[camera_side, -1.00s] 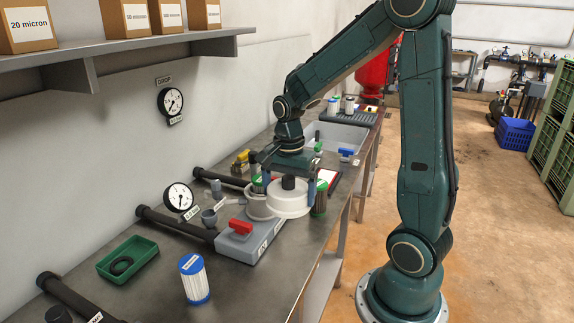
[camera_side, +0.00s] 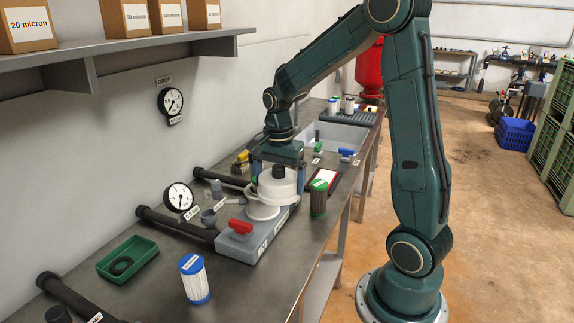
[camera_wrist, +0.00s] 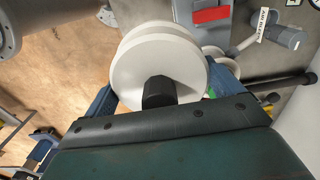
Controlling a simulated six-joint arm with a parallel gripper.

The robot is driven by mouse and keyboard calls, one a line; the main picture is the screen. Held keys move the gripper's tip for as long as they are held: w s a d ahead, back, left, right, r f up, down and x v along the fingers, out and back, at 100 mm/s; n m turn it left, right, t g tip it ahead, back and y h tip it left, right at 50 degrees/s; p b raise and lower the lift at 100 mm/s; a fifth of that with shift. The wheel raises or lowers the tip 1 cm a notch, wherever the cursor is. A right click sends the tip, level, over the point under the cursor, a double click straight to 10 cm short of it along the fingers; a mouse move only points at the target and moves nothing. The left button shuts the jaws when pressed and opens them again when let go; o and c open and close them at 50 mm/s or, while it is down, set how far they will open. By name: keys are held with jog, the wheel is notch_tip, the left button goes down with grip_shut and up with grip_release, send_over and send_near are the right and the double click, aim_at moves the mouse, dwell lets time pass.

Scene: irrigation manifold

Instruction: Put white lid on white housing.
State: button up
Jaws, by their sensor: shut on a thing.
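The white lid (camera_side: 278,186), a round disc with a black knob on top, is held by my gripper (camera_side: 277,176), whose blue fingers are shut on it from two sides. The white housing (camera_side: 262,212) stands on the grey base block, under the lid in the side view. The lid hides most of the housing's top, and I cannot tell whether they touch. In the wrist view the lid (camera_wrist: 150,62) fills the middle between the fingers (camera_wrist: 160,92), and a pale round rim shows behind it.
A red valve handle (camera_side: 240,226) sits on the grey base block (camera_side: 245,245). A green-capped cartridge (camera_side: 319,200) stands close to the right of the lid. A blue-capped cartridge (camera_side: 194,279) and a green tray (camera_side: 127,260) are at the front. A grey bin (camera_side: 335,137) lies behind.

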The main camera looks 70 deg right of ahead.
jog(key=w+d, duration=1)
jog(key=shift+w+d+r, duration=0.2)
jog(key=shift+w+r, duration=0.15)
jog(key=shift+w, duration=0.05)
jog(key=shift+f, duration=0.25)
jog(key=shift+f, duration=3.25)
jog(key=shift+f, duration=0.65)
dwell(0.5)
jog(key=o, duration=0.8)
jog(key=shift+c, duration=0.2)
jog(key=shift+r, duration=0.2)
jog(key=shift+r, duration=3.3)
